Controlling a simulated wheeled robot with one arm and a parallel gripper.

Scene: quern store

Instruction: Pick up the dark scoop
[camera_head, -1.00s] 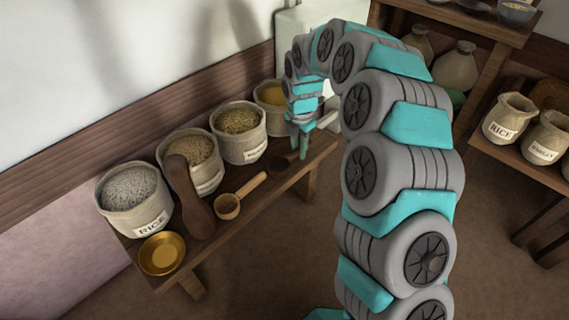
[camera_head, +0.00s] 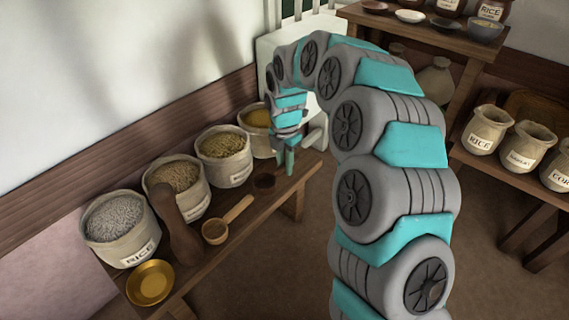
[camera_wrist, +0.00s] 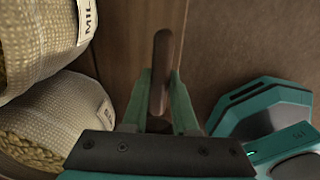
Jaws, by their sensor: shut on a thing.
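The dark scoop shows in the head view as a small dark bowl (camera_head: 265,181) at the bench's right part, just left of my fingertips. In the wrist view its dark brown handle (camera_wrist: 161,75) stands between the two green fingers. My gripper (camera_head: 287,165) is shut on this handle; the fingers also show in the wrist view (camera_wrist: 161,95). The scoop's bowl is not clear in the wrist view. I cannot tell whether the scoop touches the bench.
A lighter wooden scoop (camera_head: 228,220), a brass dish (camera_head: 150,283) and a long dark brown object (camera_head: 178,230) are on the bench (camera_head: 250,212). Several grain sacks, one a rice sack (camera_head: 120,232), line the wall side. A shelf with sacks (camera_head: 488,130) stands right. Open floor lies between.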

